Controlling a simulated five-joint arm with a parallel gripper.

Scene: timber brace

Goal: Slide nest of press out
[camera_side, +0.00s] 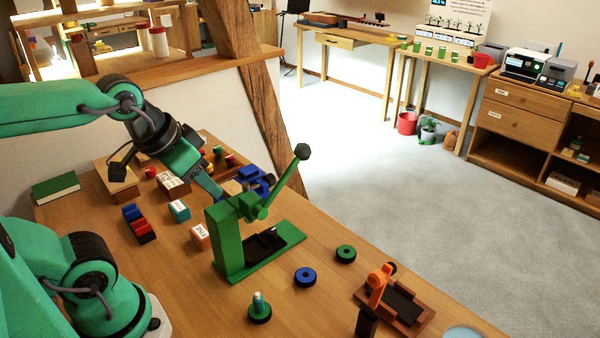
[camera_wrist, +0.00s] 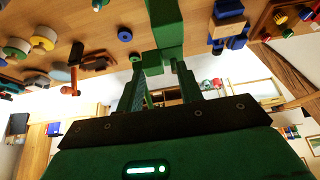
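The green press (camera_side: 229,235) stands upright on the wooden table, with its lever (camera_side: 287,183) raised and ending in a black knob. Its black nest (camera_side: 264,243) sits low on the green base, beside the column. In the side view my gripper (camera_side: 217,191) is above the table at the press's upper left, its tips partly hidden by the press. In the wrist view my gripper (camera_wrist: 160,80) is open, with the two fingers apart. The green press (camera_wrist: 166,22) shows beyond and between them. I cannot make out the nest in the wrist view.
A blue ring (camera_side: 305,277), a green ring (camera_side: 346,254) and a green-based peg (camera_side: 259,308) lie in front of the press. An orange-and-brown device (camera_side: 394,298) stands at the right. Several blocks, including a red-and-blue one (camera_side: 139,224), lie at the left.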

